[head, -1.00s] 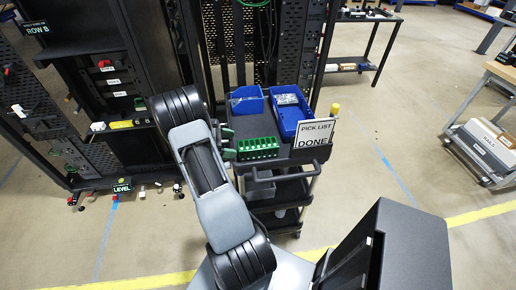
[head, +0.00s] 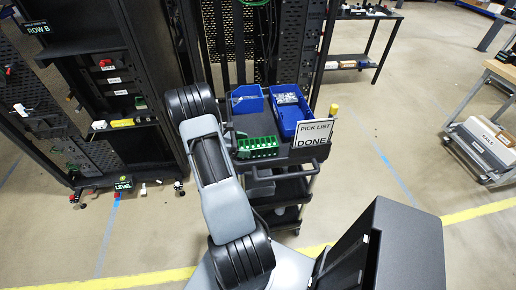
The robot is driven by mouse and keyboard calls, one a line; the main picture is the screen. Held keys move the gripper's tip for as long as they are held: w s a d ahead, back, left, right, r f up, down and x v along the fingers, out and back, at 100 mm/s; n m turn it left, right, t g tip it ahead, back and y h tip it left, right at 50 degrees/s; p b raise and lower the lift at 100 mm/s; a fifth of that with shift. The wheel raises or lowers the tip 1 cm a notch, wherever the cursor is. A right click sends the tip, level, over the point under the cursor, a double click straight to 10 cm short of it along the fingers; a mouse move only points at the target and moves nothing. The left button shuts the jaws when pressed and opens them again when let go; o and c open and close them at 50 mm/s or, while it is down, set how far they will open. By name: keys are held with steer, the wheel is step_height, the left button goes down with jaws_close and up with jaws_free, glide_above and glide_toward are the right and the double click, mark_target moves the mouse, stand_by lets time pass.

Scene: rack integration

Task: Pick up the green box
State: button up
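The green box (head: 262,146) is a small open piece with several slots along it. It sits on the top shelf of a dark cart (head: 284,155), near the front left edge. My arm reaches over from the front. My gripper (head: 234,142) is at the left end of the green box, close beside it. The arm's links hide most of the gripper, so its fingers and any touch on the box cannot be made out.
Two blue bins, one on the left (head: 247,99) and one on the right (head: 289,112), stand behind the green box. A "PICK LIST DONE" sign (head: 313,133) is at the cart's right front. Dark racks (head: 150,60) rise to the left and behind.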

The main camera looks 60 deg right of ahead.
steer(key=c, duration=0.7)
steer(key=shift+c, duration=0.9)
steer(key=shift+r, duration=0.2)
